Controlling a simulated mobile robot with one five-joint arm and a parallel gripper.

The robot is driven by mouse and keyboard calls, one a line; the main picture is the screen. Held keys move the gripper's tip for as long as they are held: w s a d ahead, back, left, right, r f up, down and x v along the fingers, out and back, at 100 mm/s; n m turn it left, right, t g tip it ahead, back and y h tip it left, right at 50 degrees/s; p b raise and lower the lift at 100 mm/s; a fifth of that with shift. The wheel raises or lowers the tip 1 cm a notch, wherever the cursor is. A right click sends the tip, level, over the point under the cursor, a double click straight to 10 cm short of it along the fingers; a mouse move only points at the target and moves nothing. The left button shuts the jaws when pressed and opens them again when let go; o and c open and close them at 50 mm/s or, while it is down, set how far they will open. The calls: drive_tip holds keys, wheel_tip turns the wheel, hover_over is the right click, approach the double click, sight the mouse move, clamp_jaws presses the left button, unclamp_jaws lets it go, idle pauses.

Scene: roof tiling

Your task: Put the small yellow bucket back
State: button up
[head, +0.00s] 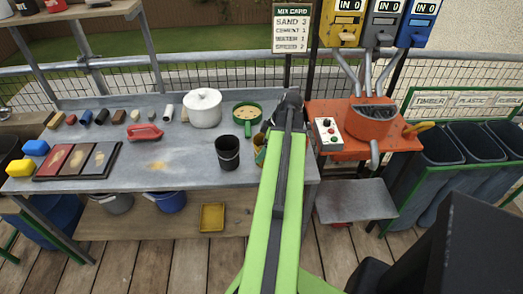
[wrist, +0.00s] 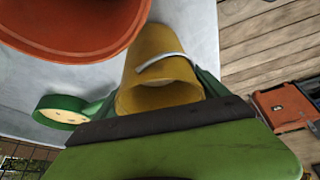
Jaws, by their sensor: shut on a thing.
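The small yellow bucket (wrist: 165,70) fills the middle of the wrist view, tilted with its open end towards the camera and a pale wire handle across it. My gripper (wrist: 158,98) is shut on it, with green finger parts at its sides. In the head view, only a sliver of the yellow bucket (head: 259,150) shows beside my green arm, near the workbench's right end. My arm hides the rest, so I cannot tell whether it touches the bench.
A black bucket (head: 228,153) stands just left of the yellow one, with a green sieve (head: 247,113) behind. A white pot (head: 203,108) stands farther left. The orange mixer (head: 372,123) is to the right. The workbench (head: 195,175) has free room at its front.

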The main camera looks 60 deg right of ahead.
drive_tip(key=shift+f, duration=0.15)
drive_tip(key=o, duration=1.9)
drive_tip(key=p+v, duration=1.1)
drive_tip(key=v, duration=0.1)
